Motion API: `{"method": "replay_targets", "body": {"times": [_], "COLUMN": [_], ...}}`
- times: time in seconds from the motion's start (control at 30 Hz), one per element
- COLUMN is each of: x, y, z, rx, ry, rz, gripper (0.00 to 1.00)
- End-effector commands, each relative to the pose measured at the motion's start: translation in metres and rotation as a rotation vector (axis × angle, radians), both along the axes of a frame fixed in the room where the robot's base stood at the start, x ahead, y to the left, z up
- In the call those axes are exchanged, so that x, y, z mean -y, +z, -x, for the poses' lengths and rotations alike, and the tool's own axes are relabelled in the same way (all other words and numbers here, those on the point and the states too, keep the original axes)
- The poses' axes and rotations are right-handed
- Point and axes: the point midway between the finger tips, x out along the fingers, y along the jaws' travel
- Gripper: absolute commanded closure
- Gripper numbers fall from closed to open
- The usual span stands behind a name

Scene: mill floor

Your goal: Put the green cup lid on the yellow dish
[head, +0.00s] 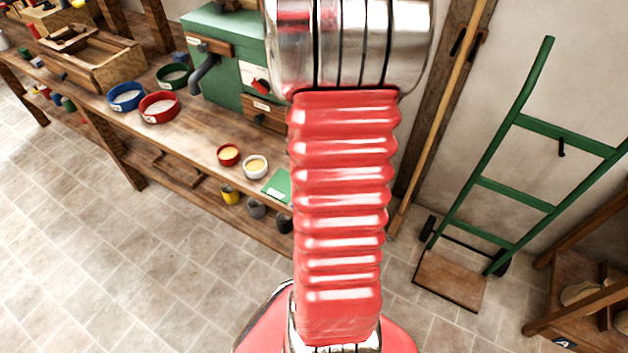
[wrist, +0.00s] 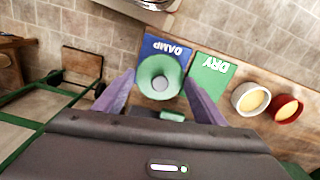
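In the wrist view a round green cup-like piece (wrist: 160,77) with a grey centre shows over the blue DAMP card (wrist: 152,47). I cannot make out a separate lid. My gripper (wrist: 160,80) has its two purple fingers wide apart, one tip close at each side of this piece. Whether they touch it is not clear. In the head view my arm hides the gripper, the green piece and the blue card. I see no plain yellow dish. A white bowl (wrist: 250,99) and a red bowl (wrist: 286,108) hold pale yellow contents. A yellow cup (head: 230,195) stands on the lower shelf.
The green DRY card (wrist: 211,75) lies beside the blue one on the wooden bench (head: 205,132). A green hand truck (head: 515,195) leans at the right wall.

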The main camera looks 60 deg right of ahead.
Motion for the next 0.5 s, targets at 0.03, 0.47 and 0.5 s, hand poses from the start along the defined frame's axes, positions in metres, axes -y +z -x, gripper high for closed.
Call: {"method": "replay_targets", "body": {"times": [0.03, 0.47, 0.5], "x": [0.0001, 0.0001, 0.0002], "y": [0.0001, 0.0008, 0.0016], "z": [0.0000, -0.0002, -0.0003], "rx": [0.000, 0.000, 0.000], "ry": [0.000, 0.000, 0.000], "rz": [0.000, 0.001, 0.001], "gripper": [0.32, 0.20, 0.20]}}
